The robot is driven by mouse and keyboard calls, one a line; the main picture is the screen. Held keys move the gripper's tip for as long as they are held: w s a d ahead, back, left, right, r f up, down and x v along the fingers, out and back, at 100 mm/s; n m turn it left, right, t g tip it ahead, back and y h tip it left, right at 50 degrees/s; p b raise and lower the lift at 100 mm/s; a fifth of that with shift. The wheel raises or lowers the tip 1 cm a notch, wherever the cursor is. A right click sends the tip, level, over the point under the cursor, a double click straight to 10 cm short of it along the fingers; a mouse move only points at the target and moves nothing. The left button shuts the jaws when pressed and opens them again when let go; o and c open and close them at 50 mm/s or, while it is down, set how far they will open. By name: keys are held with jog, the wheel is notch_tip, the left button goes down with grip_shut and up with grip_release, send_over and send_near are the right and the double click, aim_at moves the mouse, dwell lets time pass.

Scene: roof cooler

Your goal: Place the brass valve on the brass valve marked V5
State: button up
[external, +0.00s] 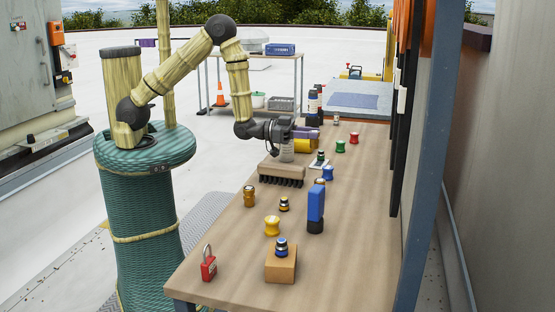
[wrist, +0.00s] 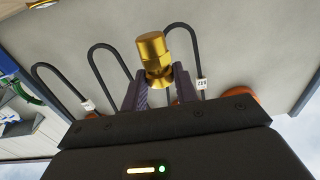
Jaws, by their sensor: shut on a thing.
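My gripper (wrist: 158,80) is shut on a gold-coloured brass valve (wrist: 153,55), whose wide round end sticks out beyond the fingers in the wrist view. In the external view my gripper (external: 303,132) reaches over the far middle of the workbench, level and pointing right. A yellow cylinder (external: 302,146) shows just below it; I cannot tell whether this is the held valve. A brass-coloured fitting (external: 249,196) stands upright at the bench's left edge. Another (external: 320,182) is partly hidden behind a blue and black object. No V5 mark is legible.
On the workbench (external: 235,270) are a brush (external: 282,171), a blue and black object (external: 316,207), a yellow knob (external: 272,226), a wooden block (external: 281,264) with a small fitting on top, and a red padlock (external: 208,266). Green, red and blue knobs stand farther back. A wall borders the right.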

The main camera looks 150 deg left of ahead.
jog(key=w+d+r+n+g+y+b, duration=0.1)
jog(key=w+d+r, duration=0.1)
jog(key=w, duration=0.3)
jog(key=w+d+r+n+g+y+b, duration=0.1)
jog(key=w+d+r+g, duration=0.1)
jog(key=w, duration=0.3)
jog(key=shift+w+d+r+n, duration=0.3)
jog(key=shift+w+d+r, duration=0.15)
jog(key=shift+d, duration=0.15)
jog(key=shift+f, duration=2.95)
jog(key=shift+f, duration=2.1)
jog(key=shift+f, duration=0.1)
